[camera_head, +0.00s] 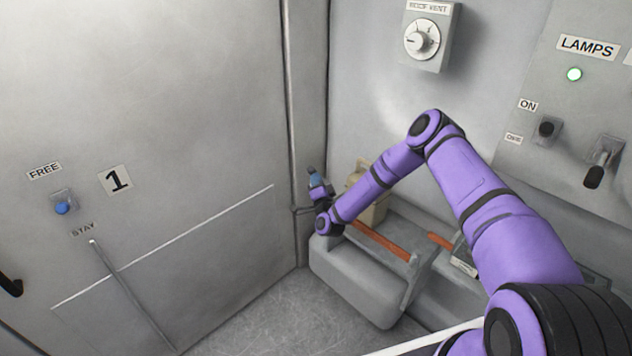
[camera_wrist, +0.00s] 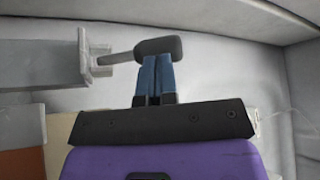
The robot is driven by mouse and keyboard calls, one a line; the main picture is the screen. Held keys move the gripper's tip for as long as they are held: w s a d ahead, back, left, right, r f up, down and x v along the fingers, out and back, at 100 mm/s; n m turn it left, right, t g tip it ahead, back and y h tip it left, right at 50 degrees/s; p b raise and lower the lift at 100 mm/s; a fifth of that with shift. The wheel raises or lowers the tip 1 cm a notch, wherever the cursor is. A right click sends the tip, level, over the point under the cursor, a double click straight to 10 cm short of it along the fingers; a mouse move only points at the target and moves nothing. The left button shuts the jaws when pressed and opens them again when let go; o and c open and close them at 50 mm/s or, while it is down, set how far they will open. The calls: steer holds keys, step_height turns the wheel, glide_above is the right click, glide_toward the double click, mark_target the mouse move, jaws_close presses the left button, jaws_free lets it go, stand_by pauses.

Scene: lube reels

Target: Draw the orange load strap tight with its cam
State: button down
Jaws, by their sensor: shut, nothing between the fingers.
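The orange load strap (camera_head: 382,242) runs over a grey bench or chest by the corner, beside a tan canister. Part of what looks like the strap shows at the lower left of the wrist view (camera_wrist: 22,164). The likely cam lever has a dark rounded grip (camera_wrist: 158,47) on a grey stem that runs left to a grey bracket (camera_wrist: 84,58). My gripper (camera_wrist: 157,60) has its blue fingers shut and empty, with the tips at the underside of the grip in the picture. I cannot tell whether they touch. In the head view my gripper (camera_head: 315,178) is small, near the corner post.
The tan canister (camera_head: 372,208) stands close beside my forearm. A second orange piece (camera_head: 440,241) lies to the right. A grey door (camera_head: 190,130) fills the left, and a lamps panel (camera_head: 575,115) with switches is at right. The floor (camera_head: 265,325) in front is clear.

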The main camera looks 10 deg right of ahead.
steer(key=shift+d+r, duration=0.1)
steer(key=w+d+r+m+g, duration=0.2)
steer(key=d+m+g, duration=0.3)
steer(key=m, duration=0.4)
steer(key=shift+w+m+g, duration=0.4)
steer(key=shift+w+g, duration=0.15)
steer(key=shift+g, duration=0.05)
